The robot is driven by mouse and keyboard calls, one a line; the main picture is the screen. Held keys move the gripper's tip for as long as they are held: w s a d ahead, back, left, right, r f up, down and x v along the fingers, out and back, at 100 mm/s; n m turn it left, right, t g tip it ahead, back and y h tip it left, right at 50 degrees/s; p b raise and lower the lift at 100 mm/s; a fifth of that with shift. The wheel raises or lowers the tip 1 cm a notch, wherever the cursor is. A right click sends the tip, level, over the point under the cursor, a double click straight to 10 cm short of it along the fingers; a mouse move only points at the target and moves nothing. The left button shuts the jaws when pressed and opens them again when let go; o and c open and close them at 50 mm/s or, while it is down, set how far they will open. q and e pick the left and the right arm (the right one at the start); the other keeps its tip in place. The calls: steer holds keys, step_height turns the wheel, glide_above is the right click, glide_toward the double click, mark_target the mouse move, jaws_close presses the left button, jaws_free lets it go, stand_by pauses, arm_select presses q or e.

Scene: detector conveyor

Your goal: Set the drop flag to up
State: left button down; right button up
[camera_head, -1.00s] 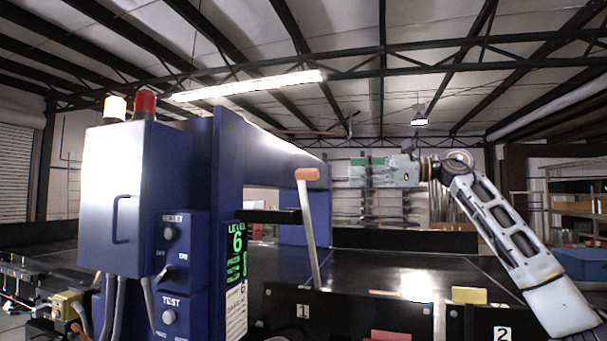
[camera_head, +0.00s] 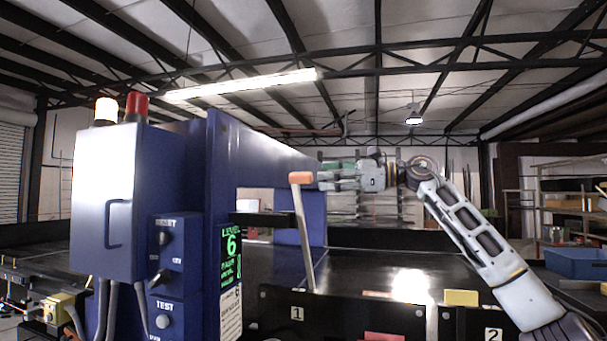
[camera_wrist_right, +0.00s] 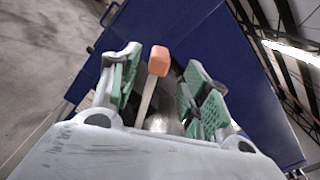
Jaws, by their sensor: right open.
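The drop flag looks to be the pale rod with an orange tip (camera_head: 301,177) that stands nearly upright, leaning slightly left, at the conveyor's front side. My right gripper (camera_head: 324,181) is open at tip height, reaching in from the right, its fingers close to the orange tip. In the right wrist view the orange tip (camera_wrist_right: 159,61) and rod show between the two green-padded fingers, nearer the left one. I cannot tell whether a finger touches it. My left gripper is not in view.
The blue detector housing (camera_head: 180,240) with a grey box (camera_head: 105,200) and switches stands left of the flag. A dark bar (camera_head: 262,219) juts out beside the rod. The black conveyor (camera_head: 370,270) runs right, with a yellow block (camera_head: 461,297) and numbered front panels.

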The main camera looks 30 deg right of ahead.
mark_target(312, 176)
steer(key=shift+p+x, duration=1.1)
steer(key=shift+x, duration=2.65)
jaws_close()
